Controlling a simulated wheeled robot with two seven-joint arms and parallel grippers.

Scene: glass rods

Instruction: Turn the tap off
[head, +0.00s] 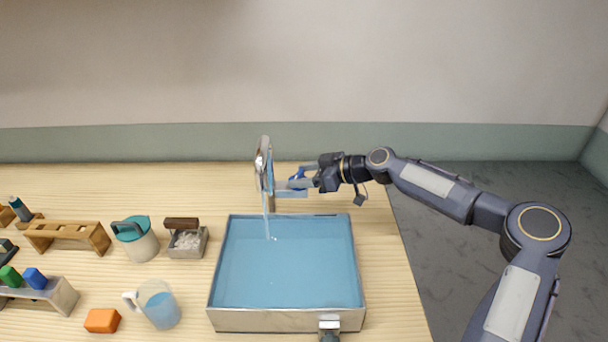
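The silver tap (264,162) stands upright behind the blue-floored basin (288,322). A thin stream of water (268,222) runs from it into the basin. A small dark blue handle (298,178) shows to the right of the tap. My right gripper (292,182) reaches in from the right at the tap. Its pale fingers look spread, one above and one below the blue handle. Contact with the handle cannot be told at this size. My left gripper is not in view.
Left of the basin are a grey box with white pieces (188,242), a teal-lidded jug (135,239), a clear jug of blue liquid (158,306), an orange block (102,320) and a wooden rack (66,234). The back left of the table is clear.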

